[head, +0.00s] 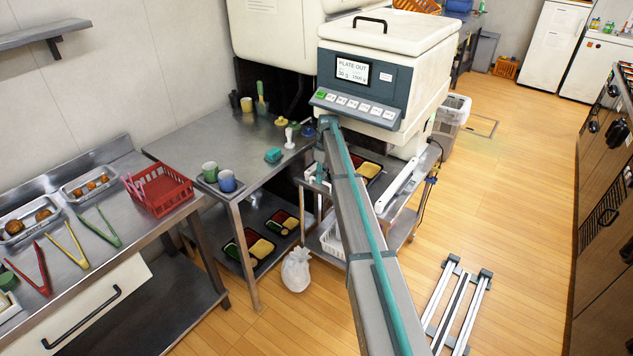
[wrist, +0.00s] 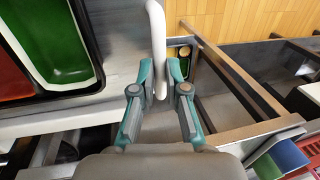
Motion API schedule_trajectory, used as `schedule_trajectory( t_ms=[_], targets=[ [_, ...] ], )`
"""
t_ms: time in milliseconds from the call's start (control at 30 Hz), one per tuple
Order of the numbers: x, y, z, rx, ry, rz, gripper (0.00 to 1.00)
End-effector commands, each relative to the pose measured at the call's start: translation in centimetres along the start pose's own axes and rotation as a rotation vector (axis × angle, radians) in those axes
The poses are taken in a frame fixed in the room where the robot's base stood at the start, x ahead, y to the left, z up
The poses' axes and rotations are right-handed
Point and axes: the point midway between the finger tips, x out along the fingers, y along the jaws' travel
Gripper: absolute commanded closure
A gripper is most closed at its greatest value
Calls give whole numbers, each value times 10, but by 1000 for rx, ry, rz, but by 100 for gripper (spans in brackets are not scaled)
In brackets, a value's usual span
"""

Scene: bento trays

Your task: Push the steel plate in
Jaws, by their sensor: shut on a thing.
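The steel plate (wrist: 122,60) is a grey flat surface at the upper left of the wrist view. A bento tray (wrist: 101,75) with a green and a red compartment sits on it. A pale curved handle (wrist: 156,30) stands at the plate's right side. My gripper (wrist: 160,76) is shut on this handle, with one teal finger on each side. In the head view, my arm hides much of the plate and the handle. The dispensing machine (head: 385,55) stands above, its screen (head: 352,71) reading "PLATE OUT".
A steel table (head: 225,140) with cups and a teal block (head: 273,155) stands left of the machine. More trays lie on its lower shelf.

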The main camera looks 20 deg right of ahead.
Motion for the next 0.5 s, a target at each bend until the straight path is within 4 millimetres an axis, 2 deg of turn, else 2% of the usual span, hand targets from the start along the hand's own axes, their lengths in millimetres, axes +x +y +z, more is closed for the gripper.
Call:
schedule_trajectory(
  t_ms=[367, 400, 500],
  targets=[
    [-1, 2, 0, 0, 1, 1, 100],
    [-1, 2, 0, 0, 1, 1, 82],
    [-1, 2, 0, 0, 1, 0, 65]
  ],
)
